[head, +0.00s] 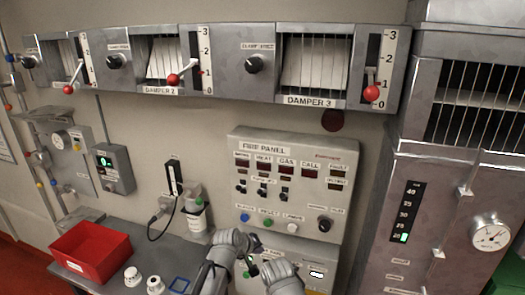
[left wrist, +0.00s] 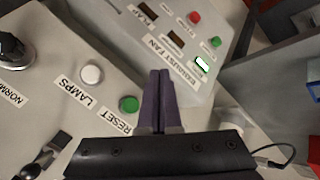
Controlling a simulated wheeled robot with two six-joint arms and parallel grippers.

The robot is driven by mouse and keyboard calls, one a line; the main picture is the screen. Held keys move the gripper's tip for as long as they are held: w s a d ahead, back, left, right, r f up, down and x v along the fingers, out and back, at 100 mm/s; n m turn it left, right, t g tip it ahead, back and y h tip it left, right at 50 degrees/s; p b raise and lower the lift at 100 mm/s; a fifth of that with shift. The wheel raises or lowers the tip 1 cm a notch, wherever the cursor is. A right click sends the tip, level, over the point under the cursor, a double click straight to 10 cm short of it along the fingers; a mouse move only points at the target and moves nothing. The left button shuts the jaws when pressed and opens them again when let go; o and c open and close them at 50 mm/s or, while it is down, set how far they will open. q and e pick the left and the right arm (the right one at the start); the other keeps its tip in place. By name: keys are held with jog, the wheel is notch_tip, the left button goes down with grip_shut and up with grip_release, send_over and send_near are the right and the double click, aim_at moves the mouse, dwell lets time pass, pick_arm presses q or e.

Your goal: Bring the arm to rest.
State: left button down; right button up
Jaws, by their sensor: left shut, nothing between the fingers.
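My left arm comes into the head view at the bottom centre, in front of the lower edge of the fire panel (head: 333,185). Its gripper (head: 251,266) is small and partly hidden by the arm links there. In the left wrist view the two dark fingers of my left gripper (left wrist: 159,78) lie together, shut, with nothing between them. Beside them are the green reset button (left wrist: 129,104) and the white lamps button (left wrist: 92,74); I cannot tell how near the fingertips are to the panel. My right gripper is not in view.
The exhaust fan box (left wrist: 195,38) with red and green buttons lies beyond the fingers. A red bin (head: 92,262) and white knob-like pieces (head: 155,285) are on the grey bench at lower left. Dampers with red-knobbed levers (head: 372,92) run above. A metal cabinet (head: 450,190) stands at right.

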pick_arm(q)
jog(key=s+a+f+m+g+y+b, duration=0.2)
jog(key=s+f+b, duration=0.4)
jog(key=s+f, duration=0.3)
jog(key=s+a+f+m+g+y+b, duration=0.3)
jog(key=s+f+m+g+b, duration=0.2)
jog(key=s, duration=0.9)
notch_tip(320, 180, down, 5)
jog(key=shift+r+m+y+b, duration=0.2)
jog(key=shift+m+y+b, duration=0.15)
jog(key=shift+m, duration=0.65)
jog(key=shift+a, duration=0.1)
